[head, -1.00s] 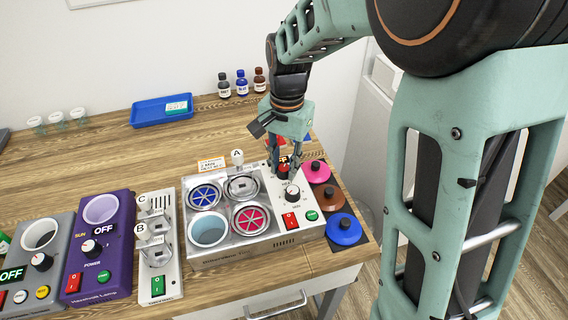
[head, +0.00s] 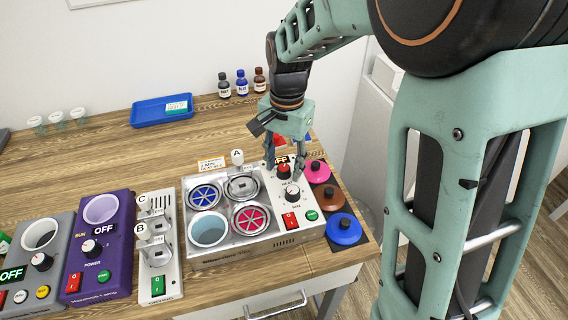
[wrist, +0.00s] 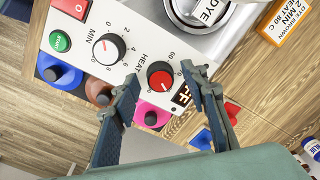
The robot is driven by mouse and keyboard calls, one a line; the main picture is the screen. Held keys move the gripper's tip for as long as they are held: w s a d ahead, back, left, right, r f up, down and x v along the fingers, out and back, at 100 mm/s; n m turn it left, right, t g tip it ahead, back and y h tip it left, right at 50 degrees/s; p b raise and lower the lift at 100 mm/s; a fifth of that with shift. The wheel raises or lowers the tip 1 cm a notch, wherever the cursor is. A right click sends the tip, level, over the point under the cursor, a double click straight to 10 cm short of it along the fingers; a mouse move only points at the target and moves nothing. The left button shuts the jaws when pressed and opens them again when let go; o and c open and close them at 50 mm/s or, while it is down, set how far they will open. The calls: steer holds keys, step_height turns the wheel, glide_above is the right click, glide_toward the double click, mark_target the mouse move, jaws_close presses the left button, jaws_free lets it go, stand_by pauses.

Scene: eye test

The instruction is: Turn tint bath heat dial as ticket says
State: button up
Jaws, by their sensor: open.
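The tint bath (head: 262,246) is a silver box with several round wells and a white control panel. Its red-capped heat dial (wrist: 160,78) sits near the panel's end, with a HEAT scale beside it; it also shows in the head view (head: 284,171). My gripper (wrist: 161,77) is open, its fingers on either side of the heat dial; I cannot tell whether they touch it. A finger partly covers the display (wrist: 182,94), where "FF" shows. The orange-edged ticket (wrist: 288,22) reads brown dye, 2 MIN and HEAT, apparently 80 C; in the head view it stands behind the bath (head: 211,164).
The black MIN dial (wrist: 108,49) is beside the heat dial. A red switch (head: 290,221) and green start button (head: 312,215) are on the panel. Pink (head: 317,171), brown (head: 330,197) and blue (head: 343,230) lids lie right of it.

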mark_target(286, 168)
step_height(286, 168, up, 12)
steer(key=shift+d, duration=0.2)
stand_by(0.4)
